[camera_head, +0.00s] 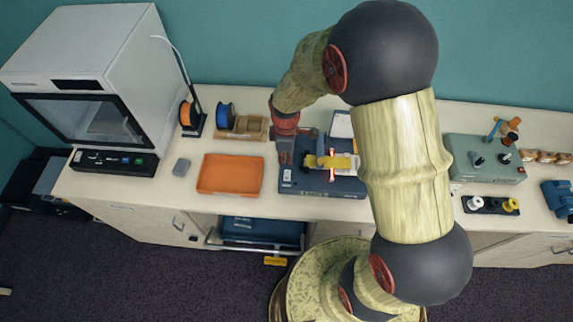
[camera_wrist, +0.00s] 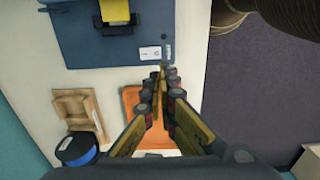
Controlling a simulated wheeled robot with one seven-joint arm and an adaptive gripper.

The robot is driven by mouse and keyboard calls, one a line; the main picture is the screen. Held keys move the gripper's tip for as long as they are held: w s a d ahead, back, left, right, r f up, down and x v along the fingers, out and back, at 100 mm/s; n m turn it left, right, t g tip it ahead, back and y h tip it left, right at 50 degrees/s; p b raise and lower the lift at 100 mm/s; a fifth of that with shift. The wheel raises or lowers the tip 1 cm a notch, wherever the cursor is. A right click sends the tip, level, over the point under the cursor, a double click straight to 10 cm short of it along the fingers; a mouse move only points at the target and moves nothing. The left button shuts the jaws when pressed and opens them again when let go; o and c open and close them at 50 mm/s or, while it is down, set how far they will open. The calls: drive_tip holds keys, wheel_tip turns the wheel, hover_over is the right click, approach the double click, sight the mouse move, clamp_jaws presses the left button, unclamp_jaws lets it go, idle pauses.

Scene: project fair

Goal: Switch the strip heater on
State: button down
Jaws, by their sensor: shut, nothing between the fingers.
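The strip heater (camera_head: 345,187) is a dark blue flat unit on the bench, with a yellow piece (camera_head: 343,162) lying across it and a thin bright orange-red line near its middle. In the wrist view the blue body (camera_wrist: 85,45) fills the top left, with a small white switch (camera_wrist: 150,53) near its edge. My gripper (camera_wrist: 163,68) is shut and empty, its fingertips right by the switch; I cannot tell whether they touch it. In the head view my gripper (camera_head: 286,160) is over the heater's left side, partly hard to make out.
An orange tray (camera_head: 230,174) lies left of the heater, with a wooden holder (camera_head: 243,128) and a blue spool (camera_head: 225,116) behind. A white enclosed machine (camera_head: 95,60) stands far left. A grey-green box (camera_head: 486,160) with knobs stands right, beyond my arm.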

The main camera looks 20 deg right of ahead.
drive_tip(key=shift+s+a+r, duration=0.1)
drive_tip(key=shift+r, duration=0.9)
drive_tip(key=s+d+r+m+t+b, duration=0.1)
drive_tip(key=s+r+m+t+b, duration=0.1)
drive_tip(key=s+r+m+b, duration=0.3)
drive_tip(key=s+d+r+m+t+b, duration=0.2)
drive_tip(key=s+r+m+b, duration=0.3)
drive_tip(key=s+m+b, duration=0.3)
drive_tip(key=s+t+b, duration=0.1)
drive_tip(key=s+b, duration=0.3)
drive_tip(key=b, duration=0.2)
drive_tip(key=shift+s+t, duration=0.3)
drive_tip(key=shift+s, duration=0.05)
drive_tip(key=shift+r, duration=0.1)
